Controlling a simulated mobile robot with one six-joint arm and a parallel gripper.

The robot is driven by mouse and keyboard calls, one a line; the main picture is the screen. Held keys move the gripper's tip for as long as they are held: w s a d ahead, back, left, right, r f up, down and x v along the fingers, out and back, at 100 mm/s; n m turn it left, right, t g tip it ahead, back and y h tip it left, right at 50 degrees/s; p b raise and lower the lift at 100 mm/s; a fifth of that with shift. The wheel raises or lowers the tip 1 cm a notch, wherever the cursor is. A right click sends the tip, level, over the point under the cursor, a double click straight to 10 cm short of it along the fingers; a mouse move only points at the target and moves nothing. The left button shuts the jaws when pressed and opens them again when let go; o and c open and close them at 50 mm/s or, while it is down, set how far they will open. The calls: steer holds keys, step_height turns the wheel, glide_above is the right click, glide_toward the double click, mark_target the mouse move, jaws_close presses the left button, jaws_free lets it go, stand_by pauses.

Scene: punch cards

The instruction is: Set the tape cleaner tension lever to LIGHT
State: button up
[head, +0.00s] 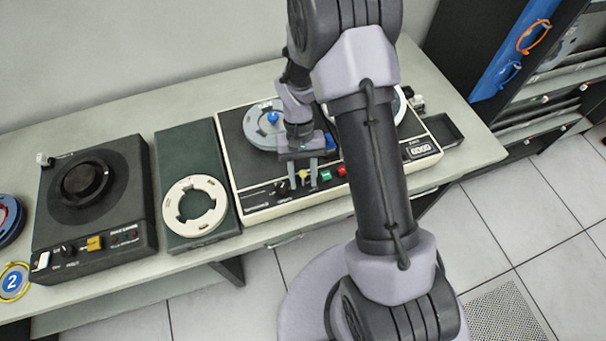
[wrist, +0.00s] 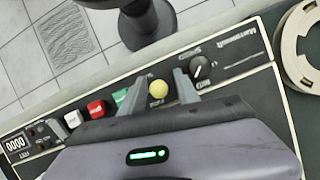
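A cream-edged tape machine (head: 232,150) with reels on top stands under my gripper (head: 299,180). A yellow ball knob (wrist: 158,89) is on its front panel, between my gripper's two fingers in the wrist view (wrist: 156,95). The fingers are apart, with gaps on both sides of the ball. In the head view the yellow knob (head: 303,175) also shows between the fingertips. Whether this knob is the tension lever, and its setting, I cannot tell; no LIGHT label is readable.
A black speed dial (wrist: 200,68) is close beside one finger. Green (wrist: 121,96), red (wrist: 96,108) and white (wrist: 73,119) buttons line the other side. A green box with a white ring (head: 196,205) and a black turntable-like unit (head: 92,195) stand left.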

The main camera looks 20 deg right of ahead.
steer(key=p+v, duration=0.5)
steer(key=v, duration=1.2)
steer(key=shift+r, duration=0.25)
